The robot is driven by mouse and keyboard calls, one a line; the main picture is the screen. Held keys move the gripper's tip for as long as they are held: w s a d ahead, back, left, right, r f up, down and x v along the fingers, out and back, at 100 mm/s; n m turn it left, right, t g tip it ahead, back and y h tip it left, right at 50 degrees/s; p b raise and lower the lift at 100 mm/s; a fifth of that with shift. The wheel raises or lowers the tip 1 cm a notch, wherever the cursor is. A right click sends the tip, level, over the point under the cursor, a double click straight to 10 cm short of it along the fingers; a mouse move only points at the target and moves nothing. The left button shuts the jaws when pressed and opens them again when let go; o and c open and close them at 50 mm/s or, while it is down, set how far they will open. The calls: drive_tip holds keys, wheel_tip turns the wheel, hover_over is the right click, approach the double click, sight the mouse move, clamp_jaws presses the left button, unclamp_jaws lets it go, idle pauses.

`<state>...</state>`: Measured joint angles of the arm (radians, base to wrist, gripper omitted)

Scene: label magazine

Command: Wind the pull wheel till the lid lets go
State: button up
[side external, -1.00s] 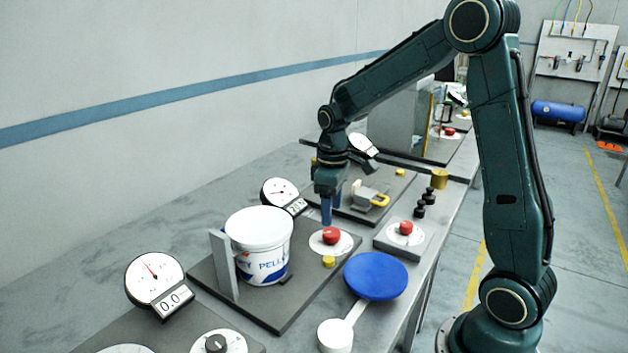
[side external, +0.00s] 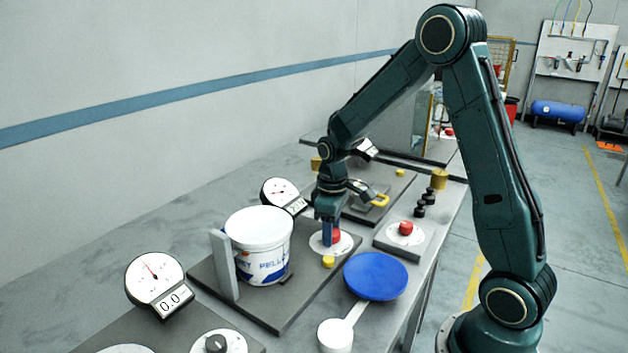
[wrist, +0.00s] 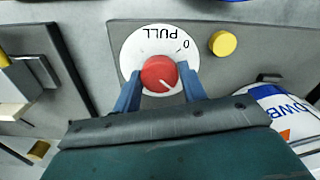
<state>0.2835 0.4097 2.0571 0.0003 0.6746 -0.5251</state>
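The pull wheel is a red knob with a white mark on a white dial (wrist: 135,45) lettered PULL and 0. The red knob (wrist: 158,74) is centred in the wrist view; in the side view the knob (side external: 337,237) is partly hidden by my fingers. My gripper (wrist: 160,72) points down over the dial, its blue fingers on either side of the knob. Small gaps seem to show between fingers and knob, so it looks open. The white pail (side external: 262,264) stands upright on the same dark board, its white lid (side external: 259,226) on top.
A grey upright plate (side external: 223,265) stands beside the pail. A round gauge (side external: 279,192) with a digital display stands behind. A yellow button (side external: 328,262) is close to the dial. A blue disc (side external: 376,276) lies in front. Another red knob (side external: 406,228) sits to the right.

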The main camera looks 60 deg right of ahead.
drive_tip(key=c, duration=0.5)
drive_tip(key=shift+m, duration=0.3)
drive_tip(key=shift+m, duration=1.8)
drive_tip(key=o, duration=1)
drive_tip(key=shift+r, duration=0.2)
